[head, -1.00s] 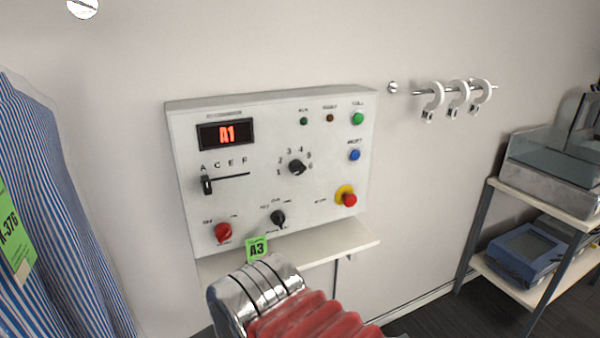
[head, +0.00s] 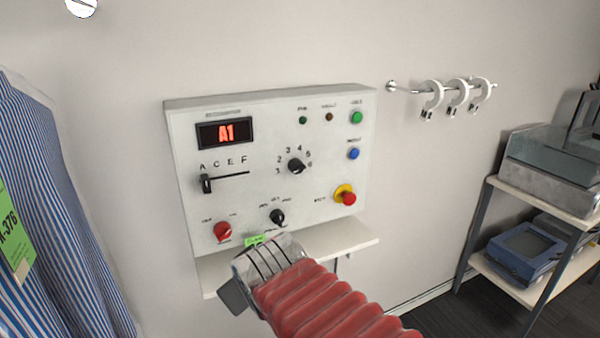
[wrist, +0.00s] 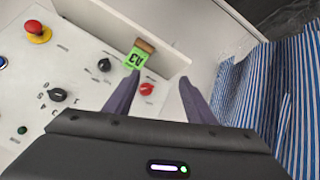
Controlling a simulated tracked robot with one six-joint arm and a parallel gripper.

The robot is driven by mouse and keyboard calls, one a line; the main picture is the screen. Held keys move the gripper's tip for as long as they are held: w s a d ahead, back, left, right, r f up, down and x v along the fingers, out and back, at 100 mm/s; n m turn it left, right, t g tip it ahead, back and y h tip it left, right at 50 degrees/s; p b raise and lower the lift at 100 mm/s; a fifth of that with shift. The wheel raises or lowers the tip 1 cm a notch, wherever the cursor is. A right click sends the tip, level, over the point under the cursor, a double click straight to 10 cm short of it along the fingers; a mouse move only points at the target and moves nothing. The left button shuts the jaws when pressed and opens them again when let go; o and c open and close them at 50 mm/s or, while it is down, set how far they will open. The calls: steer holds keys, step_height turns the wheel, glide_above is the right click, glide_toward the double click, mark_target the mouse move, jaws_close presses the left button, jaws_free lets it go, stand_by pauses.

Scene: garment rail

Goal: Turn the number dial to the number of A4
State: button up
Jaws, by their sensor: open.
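The number dial (head: 296,166) is a black knob on the white control panel (head: 330,110), with printed numbers around its upper side. It also shows in the wrist view (wrist: 57,95). The display (head: 225,133) reads A1 in red. The letter slider (head: 207,184) stands at the left end of its slot, by A. My gripper (wrist: 152,88) is open and empty in the wrist view, its two dark fingers apart over the lower part of the panel. In the head view my red-sleeved arm hides the fingertips. The dial lies to the left of my fingers in the wrist view.
A red knob (head: 223,231), a second black knob (head: 277,217) and a red stop button (head: 347,197) share the panel. A green A3 tag (wrist: 134,59) sits on the shelf (head: 355,240) below. Striped shirts (head: 50,210) hang left; a rack (head: 545,215) stands right.

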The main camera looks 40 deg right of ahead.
mark_target(300, 170)
steer(key=w+d+r+n+t+h, duration=0.1)
steer(key=w+d+r+n+t, duration=0.2)
steer(key=d, duration=0.5)
steer(key=w+d+r+n+t+h, duration=0.2)
steer(key=w+d+n, duration=0.15)
steer(key=d, duration=0.45)
steer(key=s+d+r+n+t+y, duration=0.1)
steer(key=s+d+r+n+t, duration=0.1)
steer(key=d+n, duration=0.4)
steer(key=shift+s+d+r+n+t, duration=0.4)
steer(key=shift+s+n+t, duration=0.15)
steer(key=shift+s+t, duration=0.4)
steer(key=x, duration=1.3)
steer(key=shift+w+d+f, duration=0.1)
steer(key=shift+w+f, duration=0.05)
steer(key=shift+w, duration=0.15)
steer(key=shift+c, duration=0.3)
steer(key=c, duration=1)
